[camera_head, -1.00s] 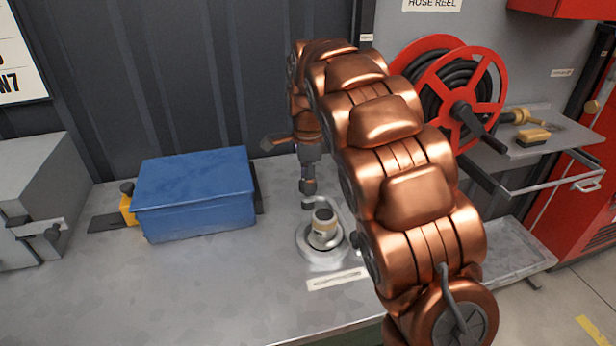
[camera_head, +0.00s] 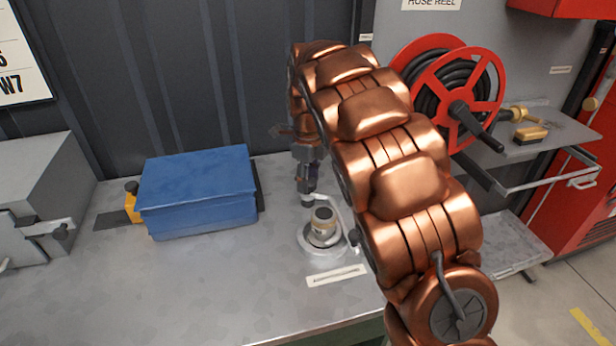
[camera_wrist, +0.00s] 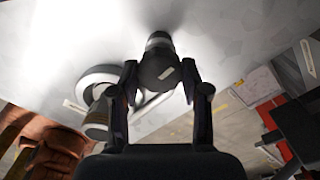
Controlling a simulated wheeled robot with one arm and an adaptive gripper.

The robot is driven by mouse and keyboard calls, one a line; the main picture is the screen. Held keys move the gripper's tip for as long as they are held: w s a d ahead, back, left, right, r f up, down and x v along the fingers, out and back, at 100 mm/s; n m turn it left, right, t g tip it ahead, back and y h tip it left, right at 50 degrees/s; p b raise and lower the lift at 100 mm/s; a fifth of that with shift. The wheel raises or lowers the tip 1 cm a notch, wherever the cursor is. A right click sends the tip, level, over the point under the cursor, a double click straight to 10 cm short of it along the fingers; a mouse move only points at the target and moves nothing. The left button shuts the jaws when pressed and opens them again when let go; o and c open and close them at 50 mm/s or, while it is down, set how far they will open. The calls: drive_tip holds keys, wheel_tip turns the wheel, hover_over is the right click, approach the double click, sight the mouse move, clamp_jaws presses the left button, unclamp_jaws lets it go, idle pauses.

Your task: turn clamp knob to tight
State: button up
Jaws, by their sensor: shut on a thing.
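The dark clamp knob (camera_wrist: 160,68) with a pale mark on its face sits between the two fingers of my gripper (camera_wrist: 160,85) in the wrist view. The fingers are shut on it from both sides. In the head view my gripper (camera_head: 307,186) points down at the left of the clamp, and the knob is mostly hidden by it. The clamp has a round grey base (camera_head: 318,250) and a bent light metal bar (camera_head: 345,215). A beige and dark cylinder (camera_head: 323,224) stands upright on the base; it also shows in the wrist view (camera_wrist: 97,118).
A blue box (camera_head: 197,190) stands left on the grey bench (camera_head: 220,290). A pale label strip (camera_head: 336,275) lies in front of the clamp. The front-left bench is clear.

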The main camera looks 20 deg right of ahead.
idle(0.4)
drive_tip(key=o, duration=1.2)
drive_tip(key=shift+c, duration=0.2)
drive_tip(key=shift+r, duration=0.1)
wheel_tip(320, 180, up, 12)
